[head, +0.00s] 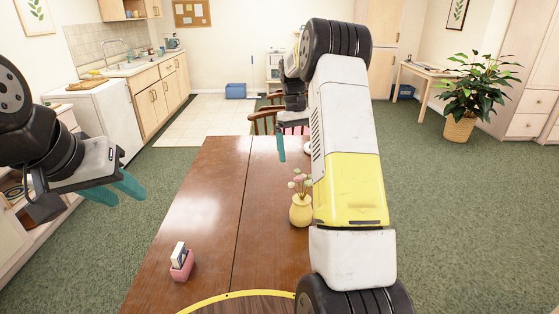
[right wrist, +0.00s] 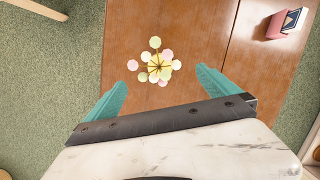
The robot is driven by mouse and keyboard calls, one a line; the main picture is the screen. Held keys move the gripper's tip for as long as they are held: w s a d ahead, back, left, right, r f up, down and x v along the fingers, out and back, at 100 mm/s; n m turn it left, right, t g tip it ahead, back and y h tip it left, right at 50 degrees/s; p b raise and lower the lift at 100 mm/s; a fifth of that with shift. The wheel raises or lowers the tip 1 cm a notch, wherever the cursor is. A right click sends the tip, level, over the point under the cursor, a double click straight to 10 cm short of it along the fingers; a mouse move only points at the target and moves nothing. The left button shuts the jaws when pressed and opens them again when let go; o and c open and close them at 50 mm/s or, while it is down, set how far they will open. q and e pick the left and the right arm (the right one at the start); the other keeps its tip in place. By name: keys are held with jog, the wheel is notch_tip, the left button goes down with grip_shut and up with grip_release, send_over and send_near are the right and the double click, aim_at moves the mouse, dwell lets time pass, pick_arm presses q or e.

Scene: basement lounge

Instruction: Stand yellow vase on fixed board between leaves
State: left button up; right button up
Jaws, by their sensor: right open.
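A yellow vase (head: 300,212) with pink and pale flowers stands upright on the wooden table (head: 205,200), right of a dark lengthwise seam in its top. In the right wrist view the flowers (right wrist: 155,66) show from above and hide the vase. The seam (right wrist: 232,38) splits the tabletop there; which part is the fixed board I cannot tell. My right gripper (right wrist: 162,77) is open and empty, its fingers either side of the flowers in that view. In the head view it hangs beyond the vase, partly hidden by my arm. My left gripper (head: 122,192) is open and empty, left of the table.
A pink holder (head: 182,267) with upright cards stands near the table's front left. Chairs (head: 264,120) stand at the far end. A white cabinet (head: 100,108) is at the left. The tabletop left of the vase is mostly clear. A potted plant (head: 462,125) stands far right.

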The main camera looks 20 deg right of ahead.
jog(key=s+a+r+t+y, duration=0.1)
jog(key=s+a+r+t, duration=0.45)
jog(key=s+r, duration=0.8)
jog(key=s+a+m+t+y, duration=0.1)
jog(key=s+a+t, duration=0.2)
jog(key=s+a, duration=0.5)
jog(key=s, duration=0.8)
jog(key=shift+a+t+y, duration=0.2)
jog(key=shift+t+y, duration=0.1)
jog(key=shift+t, duration=0.05)
